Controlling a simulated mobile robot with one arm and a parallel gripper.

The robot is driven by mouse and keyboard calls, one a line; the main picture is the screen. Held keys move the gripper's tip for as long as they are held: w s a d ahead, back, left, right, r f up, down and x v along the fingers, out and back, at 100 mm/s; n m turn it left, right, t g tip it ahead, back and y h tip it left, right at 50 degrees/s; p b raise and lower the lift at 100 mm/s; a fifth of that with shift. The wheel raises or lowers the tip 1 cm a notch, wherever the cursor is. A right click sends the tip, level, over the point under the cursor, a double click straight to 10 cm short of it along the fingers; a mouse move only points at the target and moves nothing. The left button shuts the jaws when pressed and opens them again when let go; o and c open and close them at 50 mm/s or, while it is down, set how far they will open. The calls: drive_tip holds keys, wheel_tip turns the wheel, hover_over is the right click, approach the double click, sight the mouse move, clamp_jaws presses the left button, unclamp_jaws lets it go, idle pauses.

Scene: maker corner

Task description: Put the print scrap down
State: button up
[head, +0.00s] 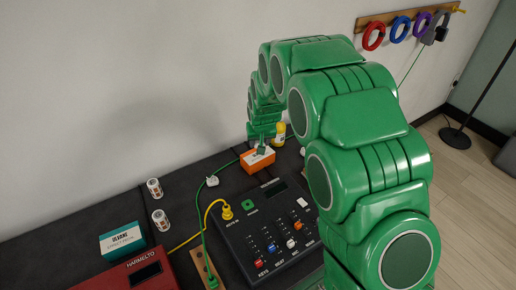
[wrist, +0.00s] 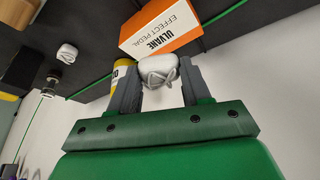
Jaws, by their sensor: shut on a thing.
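My gripper (wrist: 155,85) shows in the wrist view with its two grey fingers shut on a white, rounded lump with grey lines on it, which I take to be the print scrap (wrist: 158,70). The scrap sits between the fingertips, close to an orange and white box. I cannot tell whether it touches the box or the table. In the head view my green arm reaches to the back of the dark table; the fingers and the scrap cannot be made out there.
The orange and white effect pedal box (head: 258,160) stands near the back, with a yellow-labelled container (head: 279,134) beside it. A black control panel (head: 268,230), green and yellow cables, a red Harmelto unit (head: 135,272), a teal box (head: 122,241) and two small cans (head: 160,219) occupy the table.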

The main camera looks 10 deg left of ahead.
sight(258, 143)
drive_tip(key=shift+w+a+f, duration=0.3)
drive_tip(key=shift+w+f, duration=0.3)
drive_tip(key=shift+f, duration=0.2)
drive_tip(key=shift+w+a+f, duration=0.25)
drive_tip(key=shift+w+f, duration=0.35)
drive_tip(key=shift+f, duration=0.2)
drive_tip(key=shift+w+f, duration=0.1)
drive_tip(key=shift+f, duration=1.5)
drive_tip(key=shift+f, duration=0.15)
drive_tip(key=o, duration=1)
drive_tip(key=v, duration=1.1)
drive_tip(key=shift+a, duration=0.15)
drive_tip(key=shift+s+r, duration=0.25)
drive_tip(key=shift+r, duration=0.35)
